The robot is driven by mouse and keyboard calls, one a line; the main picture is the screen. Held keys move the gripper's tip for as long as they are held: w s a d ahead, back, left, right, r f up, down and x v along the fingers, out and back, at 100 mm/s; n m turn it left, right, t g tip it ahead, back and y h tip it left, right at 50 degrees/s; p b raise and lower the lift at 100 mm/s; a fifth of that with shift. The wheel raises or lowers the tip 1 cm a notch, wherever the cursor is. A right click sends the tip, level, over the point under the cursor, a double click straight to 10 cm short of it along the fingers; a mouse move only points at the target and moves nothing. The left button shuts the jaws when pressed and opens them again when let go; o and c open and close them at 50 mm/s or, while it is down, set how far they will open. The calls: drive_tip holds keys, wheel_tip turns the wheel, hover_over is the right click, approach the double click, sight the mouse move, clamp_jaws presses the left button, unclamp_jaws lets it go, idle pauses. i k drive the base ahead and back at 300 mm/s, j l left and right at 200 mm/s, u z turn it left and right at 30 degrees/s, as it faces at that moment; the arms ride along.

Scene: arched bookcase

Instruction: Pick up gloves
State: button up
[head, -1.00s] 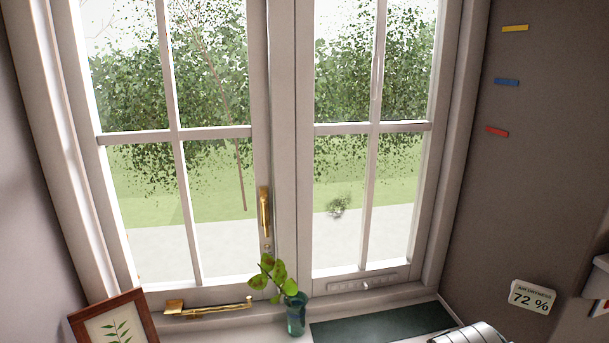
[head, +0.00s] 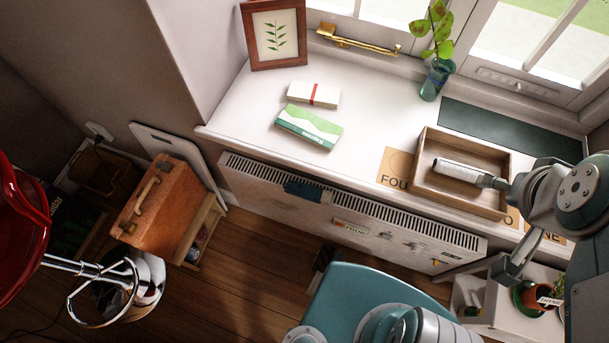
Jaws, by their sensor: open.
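I cannot make out gloves for certain. A small dark blue item (head: 306,191) lies over the radiator's top front edge; it may be cloth, but it is too small to tell. A green and white flat packet (head: 309,126) lies on the windowsill. My gripper (head: 512,228) is at the right, open, with its two grey fingers spread apart and nothing seen between them. It is well to the right of the blue item and the packet. In the picture, its upper finger overlaps the right side of a wooden tray.
The wooden tray (head: 422,186) holds a white cylinder (head: 457,170). The white windowsill (head: 365,128) also bears a banded white packet (head: 314,95), a picture frame (head: 275,34) and a plant vase (head: 436,80). Below are a radiator (head: 262,184), a brown case (head: 161,203) and a red chair (head: 18,215).

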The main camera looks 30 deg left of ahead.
sight(307, 192)
drive_tip(key=k+u, duration=0.1)
drive_tip(key=u, duration=0.3)
drive_tip(key=k+j+u, duration=0.1)
drive_tip(key=u, duration=0.3)
drive_tip(key=j+u, duration=0.15)
drive_tip(key=u, duration=0.3)
drive_tip(key=i+l+z, duration=0.1)
drive_tip(key=z, duration=0.25)
drive_tip(key=l, duration=0.1)
